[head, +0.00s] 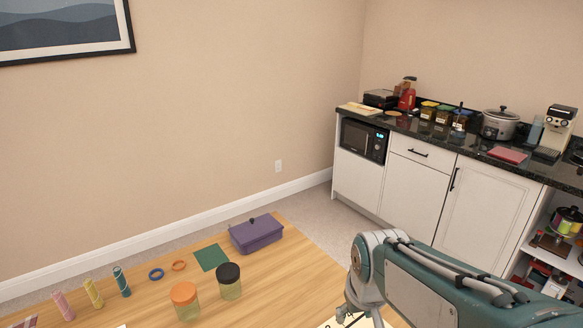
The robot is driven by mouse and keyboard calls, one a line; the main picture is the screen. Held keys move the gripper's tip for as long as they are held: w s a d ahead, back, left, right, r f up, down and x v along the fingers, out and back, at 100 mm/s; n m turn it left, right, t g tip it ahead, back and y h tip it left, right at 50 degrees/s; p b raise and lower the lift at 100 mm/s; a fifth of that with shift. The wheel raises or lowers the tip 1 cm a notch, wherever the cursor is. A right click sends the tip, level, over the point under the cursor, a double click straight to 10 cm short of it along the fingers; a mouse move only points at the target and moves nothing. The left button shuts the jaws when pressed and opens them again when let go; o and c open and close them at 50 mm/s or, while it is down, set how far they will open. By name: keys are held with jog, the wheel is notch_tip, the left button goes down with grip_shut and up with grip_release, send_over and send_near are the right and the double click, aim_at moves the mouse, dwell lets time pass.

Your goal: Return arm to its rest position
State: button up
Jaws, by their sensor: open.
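My arm comes in from the lower right, its teal link (450,290) running over the right part of the wooden table. At its left end my gripper (361,314) points down near the table's front right, its grey fingers apart. No object shows between the fingers. The fingertips are close to the bottom edge of the view, over or near a white sheet with dark marks. I cannot tell how far above the table they are.
The wooden table (150,300) holds a purple lidded box (257,235), a green square (211,257), an orange-lidded jar (185,301), a black-lidded jar (229,282), two rings and several coloured tubes. A white-fronted counter (415,185) with a microwave (363,140) stands behind at right.

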jog(key=s+d+r+m+t, duration=0.1)
jog(key=s+d+r, duration=0.1)
jog(key=s, duration=0.3)
jog(key=s+d+r+m+t, duration=0.1)
jog(key=s+r, duration=0.2)
jog(key=s, duration=0.3)
jog(key=shift+s+d+t, duration=0.15)
jog(key=shift+d+t, duration=0.15)
jog(key=shift+d, duration=0.1)
dwell(2.4)
